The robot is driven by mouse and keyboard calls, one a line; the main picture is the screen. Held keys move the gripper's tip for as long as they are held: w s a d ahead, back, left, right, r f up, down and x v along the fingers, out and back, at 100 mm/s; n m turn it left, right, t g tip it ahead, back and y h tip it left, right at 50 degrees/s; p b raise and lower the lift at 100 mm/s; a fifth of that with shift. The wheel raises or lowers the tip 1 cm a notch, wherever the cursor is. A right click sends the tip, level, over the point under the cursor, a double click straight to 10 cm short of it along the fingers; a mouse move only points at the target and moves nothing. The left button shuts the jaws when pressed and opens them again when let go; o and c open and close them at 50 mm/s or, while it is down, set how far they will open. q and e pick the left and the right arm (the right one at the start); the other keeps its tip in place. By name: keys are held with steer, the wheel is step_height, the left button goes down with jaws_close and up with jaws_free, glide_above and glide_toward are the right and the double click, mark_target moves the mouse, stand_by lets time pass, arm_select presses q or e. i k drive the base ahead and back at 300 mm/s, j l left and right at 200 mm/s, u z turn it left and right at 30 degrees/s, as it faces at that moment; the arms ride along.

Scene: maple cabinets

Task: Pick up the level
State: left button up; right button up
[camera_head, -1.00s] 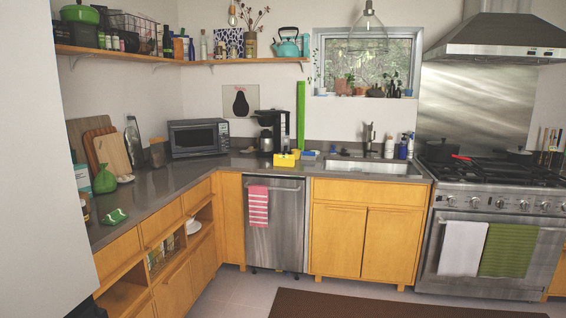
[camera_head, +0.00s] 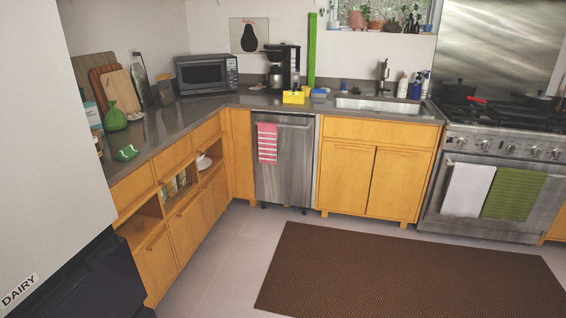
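A long bright green bar (camera_head: 312,50), which looks like the level, stands upright at the back of the counter against the wall. It is just right of the black coffee maker (camera_head: 283,68). Its lower end is partly hidden behind small items on the counter. Neither of my grippers shows in this view.
A dark counter (camera_head: 196,107) runs along the left and back walls, with a microwave (camera_head: 206,74) in the corner. A yellow item (camera_head: 293,97) sits in front of the bar's base. A white fridge side (camera_head: 75,130) blocks the near left. Floor with a brown rug (camera_head: 410,270) lies open ahead.

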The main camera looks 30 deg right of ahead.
mark_target(292, 97)
steer(key=i+l+z, duration=0.15)
steer(key=i, duration=0.15)
steer(key=i+l+z, duration=0.15)
steer(key=i, duration=0.15)
steer(key=i+z, duration=0.45)
steer(key=i, duration=1.75)
steer(key=l, duration=0.1)
